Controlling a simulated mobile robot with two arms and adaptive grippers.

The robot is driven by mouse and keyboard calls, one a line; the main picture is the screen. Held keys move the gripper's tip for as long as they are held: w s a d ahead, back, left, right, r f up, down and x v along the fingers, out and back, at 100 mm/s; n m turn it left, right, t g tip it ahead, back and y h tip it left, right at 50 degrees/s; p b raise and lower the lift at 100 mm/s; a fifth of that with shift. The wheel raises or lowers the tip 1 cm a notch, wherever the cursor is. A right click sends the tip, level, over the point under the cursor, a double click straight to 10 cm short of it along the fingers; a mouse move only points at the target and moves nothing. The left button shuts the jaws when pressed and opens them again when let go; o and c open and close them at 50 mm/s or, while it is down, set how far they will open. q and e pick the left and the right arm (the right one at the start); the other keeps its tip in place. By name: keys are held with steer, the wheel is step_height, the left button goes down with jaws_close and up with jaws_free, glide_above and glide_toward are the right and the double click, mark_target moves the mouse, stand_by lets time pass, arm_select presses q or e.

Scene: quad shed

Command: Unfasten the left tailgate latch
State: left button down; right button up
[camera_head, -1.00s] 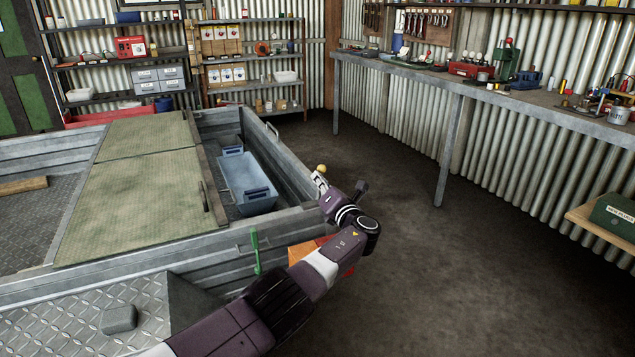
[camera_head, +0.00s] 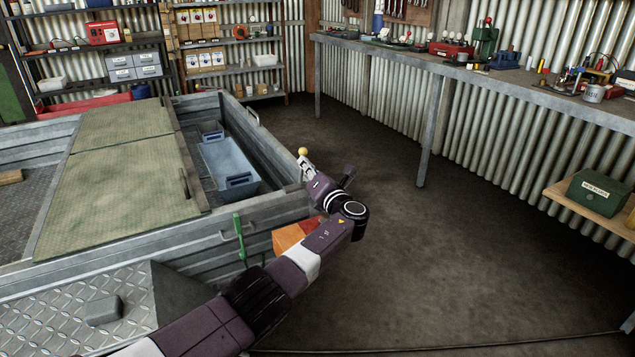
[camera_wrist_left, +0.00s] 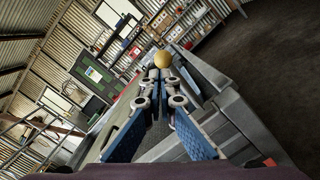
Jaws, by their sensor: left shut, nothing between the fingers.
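A yellow ball knob (camera_head: 303,151) shows at the right corner of the grey metal tray (camera_head: 279,215); I take it for the latch knob. My left gripper (camera_head: 307,162) is right below the knob in the head view. In the left wrist view, my gripper (camera_wrist_left: 160,73) has its blue-padded fingers closed together, with nothing between them. The knob (camera_wrist_left: 162,59) sits just beyond the fingertips; I cannot tell whether they touch it. The latch body below the knob is hidden by my gripper. My right gripper is out of view.
A blue bin (camera_head: 230,165) and greenish boards (camera_head: 110,180) lie in the tray. A green lever (camera_head: 240,240) is on its near side, beside an orange box (camera_head: 288,238). A workbench (camera_head: 470,75) runs along the right wall. The floor between is clear.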

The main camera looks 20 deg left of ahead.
arm_select(q)
steer(key=v, duration=1)
steer(key=shift+s+a+f, duration=0.15)
steer(key=shift+s+a, duration=0.05)
steer(key=shift+a, duration=0.05)
